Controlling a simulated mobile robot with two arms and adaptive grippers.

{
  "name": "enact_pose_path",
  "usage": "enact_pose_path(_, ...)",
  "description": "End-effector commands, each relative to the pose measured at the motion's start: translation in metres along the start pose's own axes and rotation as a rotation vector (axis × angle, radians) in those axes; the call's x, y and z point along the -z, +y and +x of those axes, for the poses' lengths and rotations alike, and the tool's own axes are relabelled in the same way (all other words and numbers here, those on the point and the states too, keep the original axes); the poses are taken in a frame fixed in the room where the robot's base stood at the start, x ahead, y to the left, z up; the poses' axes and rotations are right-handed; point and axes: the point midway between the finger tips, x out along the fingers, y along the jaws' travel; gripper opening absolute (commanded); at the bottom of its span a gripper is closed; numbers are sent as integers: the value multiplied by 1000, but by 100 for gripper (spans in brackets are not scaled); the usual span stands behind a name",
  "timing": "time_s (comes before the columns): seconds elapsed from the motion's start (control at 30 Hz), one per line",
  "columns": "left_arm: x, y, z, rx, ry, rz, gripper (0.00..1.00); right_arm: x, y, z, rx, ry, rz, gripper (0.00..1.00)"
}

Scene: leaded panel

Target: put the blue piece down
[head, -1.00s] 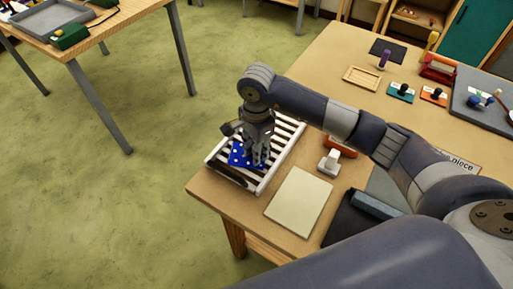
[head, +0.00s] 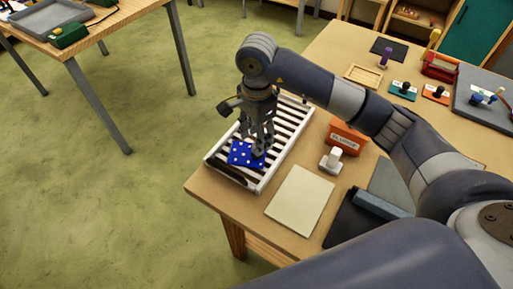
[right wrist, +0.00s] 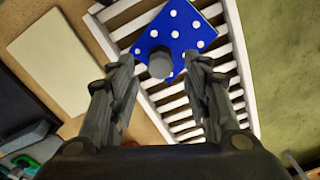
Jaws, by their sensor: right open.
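The blue piece (head: 241,155) is a flat plate with white dots and a grey knob. It lies on the white slatted rack (head: 288,137) at the near left corner of the table. The right wrist view also shows the blue piece (right wrist: 187,27) on the slats of the rack (right wrist: 240,62). My right gripper (head: 258,146) is open just above the piece, and it partly hides it in the head view. In the right wrist view the fingers (right wrist: 162,68) stand apart on either side, with the knob between and beyond them, not touching it. My left gripper is not in view.
A dark tray (head: 350,225) lies further right. Knobbed coloured pieces and a wooden frame (head: 363,76) stand further back.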

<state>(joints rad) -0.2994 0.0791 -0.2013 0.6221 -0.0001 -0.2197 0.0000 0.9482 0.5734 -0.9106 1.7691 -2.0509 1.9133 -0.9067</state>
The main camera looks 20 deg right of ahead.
Motion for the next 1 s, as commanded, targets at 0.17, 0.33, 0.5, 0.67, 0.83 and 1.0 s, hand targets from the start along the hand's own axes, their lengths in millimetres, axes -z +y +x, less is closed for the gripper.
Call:
enact_pose_path(0.17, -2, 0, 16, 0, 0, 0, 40, 0, -1, -36, 5, 1, -1, 45)
enact_pose_path(0.33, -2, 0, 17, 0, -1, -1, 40, 0, -1, -59, 2, 1, 0, 45)
enact_pose_path(0.5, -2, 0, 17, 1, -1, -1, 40, 0, 0, -66, -1, 1, 0, 45)
enact_pose_path(0.67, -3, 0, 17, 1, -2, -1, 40, 0, 0, -68, -1, 0, 1, 45)
enact_pose_path(0.83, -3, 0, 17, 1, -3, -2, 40, 0, 0, -68, -1, 0, 1, 45)
enact_pose_path(1.0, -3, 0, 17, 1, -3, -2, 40, 0, 0, -68, -1, 0, 0, 45)
